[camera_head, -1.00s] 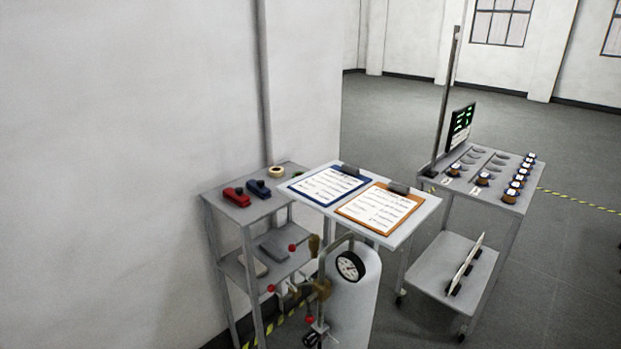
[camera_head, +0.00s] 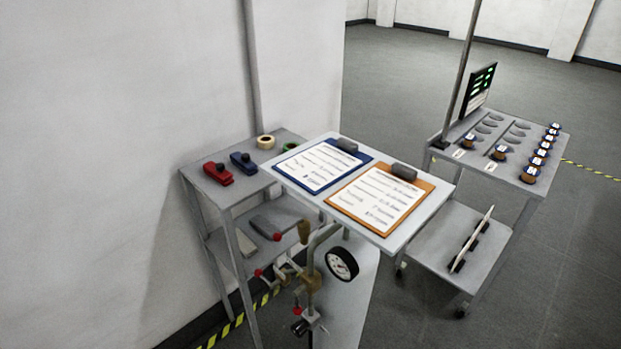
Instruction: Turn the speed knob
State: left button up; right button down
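No part that I can tell to be the speed knob shows in the head view. A grey cylinder (camera_head: 345,305) with a round dial gauge (camera_head: 342,264), brass fittings (camera_head: 309,280) and a bent metal pipe stands at the lower middle. Small red knobs or balls sit on its fittings, one of them a red knob (camera_head: 297,311) low down. A small black knob-like part (camera_head: 300,327) is below that, too small to make out. Neither of my grippers is in view.
A grey shelf (camera_head: 195,175) with red and blue tools and tape rolls stands against the wall. A tray (camera_head: 400,236) holds two clipboards. A cart (camera_head: 497,183) with several small jars and a screen (camera_head: 478,90) stands right. Open floor (camera_head: 415,100) lies behind.

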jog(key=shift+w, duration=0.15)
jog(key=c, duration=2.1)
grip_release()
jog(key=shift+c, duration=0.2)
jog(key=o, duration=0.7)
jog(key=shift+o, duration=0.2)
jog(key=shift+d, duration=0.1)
